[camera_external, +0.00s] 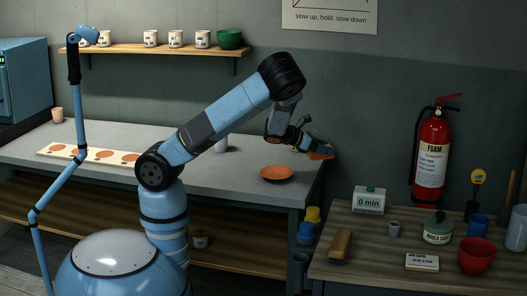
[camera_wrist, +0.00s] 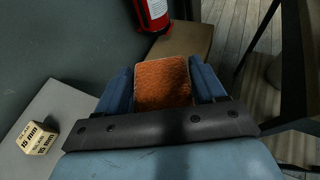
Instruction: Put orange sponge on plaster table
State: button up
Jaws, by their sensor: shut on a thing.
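An orange sponge (camera_wrist: 162,82) is held between the two blue fingers of my gripper (camera_wrist: 160,78) in the wrist view. In the external view my gripper (camera_external: 316,147) is at the right back end of the grey-topped table (camera_external: 232,180), with a bit of the sponge (camera_external: 321,155) showing under the fingers. I cannot tell whether the sponge touches a surface. The wrist view shows the grey tabletop (camera_wrist: 62,101) to the left of the fingers. No label tells which table is the plaster one.
A wooden bench (camera_external: 385,222) stands at the right with a timer, jar, red bowl and brush. A terracotta dish (camera_external: 277,173) sits on the grey table. A block marked 15 mm (camera_wrist: 38,139) lies left of my gripper. A fire extinguisher (camera_external: 432,158) hangs on the wall.

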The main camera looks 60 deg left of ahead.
notch_tip(320, 180, up, 13)
jog(key=s+d+f+m+g+h, duration=0.1)
jog(key=d+f+m+g+h, duration=0.15)
jog(key=d, duration=0.85)
jog(key=d+f+m+g+h, duration=0.1)
jog(key=d+m+g+h, duration=0.2)
jog(key=d, duration=0.8)
jog(key=s+d+f+m+g+h, duration=0.1)
jog(key=d+f+m+h, duration=0.2)
jog(key=d, duration=0.8)
jog(key=s+d+r+m+g, duration=0.3)
jog(key=s+d+m+g, duration=0.25)
jog(key=s+d, duration=0.65)
jog(key=s+d+r+m+g, duration=0.5)
jog(key=s+d, duration=0.3)
jog(key=d, duration=0.8)
jog(key=shift+g, duration=0.4)
jog(key=shift+w+f, duration=0.2)
jog(key=shift+f, duration=9.4)
jog(key=shift+f, duration=0.5)
jog(key=o, duration=1.2)
